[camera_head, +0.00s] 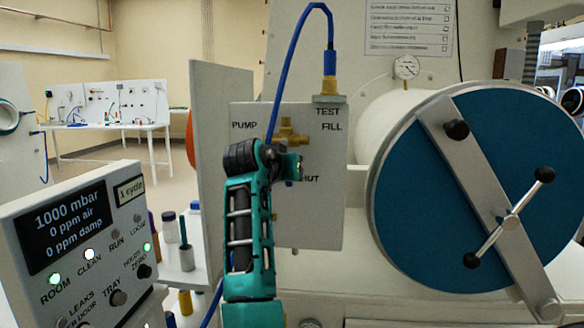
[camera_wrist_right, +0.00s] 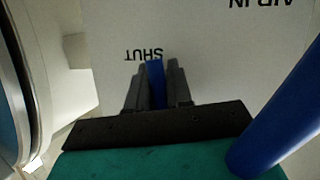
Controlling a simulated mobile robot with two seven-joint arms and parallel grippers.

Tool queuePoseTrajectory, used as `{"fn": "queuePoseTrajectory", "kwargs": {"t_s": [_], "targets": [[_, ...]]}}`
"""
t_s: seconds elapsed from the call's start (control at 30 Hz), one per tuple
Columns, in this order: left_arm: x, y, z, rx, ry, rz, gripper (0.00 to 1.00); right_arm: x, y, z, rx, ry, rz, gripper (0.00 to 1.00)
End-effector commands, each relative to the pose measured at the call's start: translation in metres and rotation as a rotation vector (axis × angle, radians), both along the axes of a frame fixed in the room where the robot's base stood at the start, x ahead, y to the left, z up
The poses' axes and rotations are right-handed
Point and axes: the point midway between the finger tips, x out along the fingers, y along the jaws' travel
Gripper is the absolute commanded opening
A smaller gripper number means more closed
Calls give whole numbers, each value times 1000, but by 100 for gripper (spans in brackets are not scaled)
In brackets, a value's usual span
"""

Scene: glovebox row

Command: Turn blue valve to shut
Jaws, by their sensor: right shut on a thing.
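The blue valve handle shows as a small blue piece (camera_head: 289,183) on the white panel (camera_head: 322,220), mostly hidden by my gripper in the head view. My right gripper (camera_head: 292,166) reaches up to it from below. In the right wrist view the dark fingers (camera_wrist_right: 157,88) are shut on the blue handle (camera_wrist_right: 155,80), one on each side. The handle's visible end lies close to the printed word SHUT (camera_wrist_right: 144,55), which appears upside down there. The valve's pivot is hidden. My left gripper is out of view.
A blue hose (camera_head: 294,62) loops from the brass TEST fitting (camera_head: 329,88) down behind my right gripper. The big teal round door (camera_head: 440,210) with a metal bar handle stands to the right. A control box (camera_head: 85,240) stands at lower left, bottles behind it.

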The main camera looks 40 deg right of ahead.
Motion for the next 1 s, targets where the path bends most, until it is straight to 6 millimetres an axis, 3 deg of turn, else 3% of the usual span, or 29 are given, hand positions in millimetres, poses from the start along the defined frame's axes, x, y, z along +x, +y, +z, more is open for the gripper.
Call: {"fn": "queuePoseTrajectory", "kwargs": {"t_s": [0.83, 0.87, 1.0], "targets": [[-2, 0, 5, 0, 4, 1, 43, 0, 0, 0, 81, -102, 1, 0], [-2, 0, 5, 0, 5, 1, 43, 0, 0, 0, 81, -101, 1, 23], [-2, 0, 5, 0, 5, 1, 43, 0, 0, 0, 82, -101, 0, 36]]}}
